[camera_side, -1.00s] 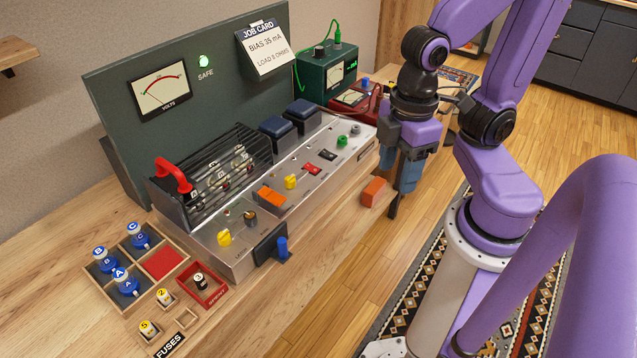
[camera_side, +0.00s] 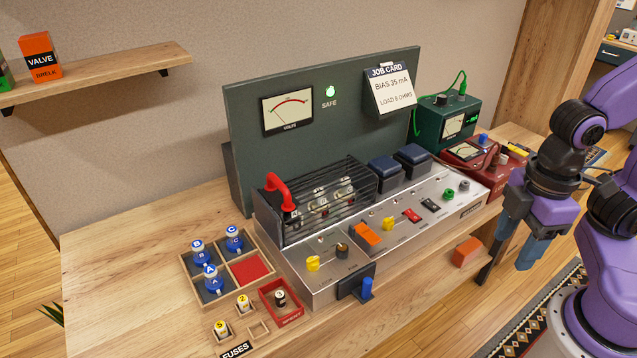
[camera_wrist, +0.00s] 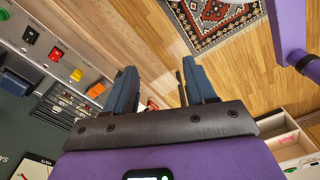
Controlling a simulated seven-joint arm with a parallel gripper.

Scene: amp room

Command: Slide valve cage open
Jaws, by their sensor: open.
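The valve cage (camera_side: 335,212) is a black slatted cover on the left part of the silver amplifier, with a red handle (camera_side: 279,187) at its left end. Valves show through its bars, so it covers them. In the wrist view the cage (camera_wrist: 62,108) is at the left, partly cut off by my gripper's body. My gripper (camera_side: 504,268) is at the right in the side view, beyond the front edge of the bench and well apart from the cage. Its blue fingers are spread with nothing between them; they also show in the wrist view (camera_wrist: 158,88).
A wooden tray (camera_side: 190,278) holds blue valves left of the amplifier (camera_side: 320,290). A red box (camera_side: 285,312) and small fuse slots stand in front. An orange block (camera_side: 466,252) is near my fingers. The job card (camera_side: 390,92) hangs on the back panel. Green and red meters stand right.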

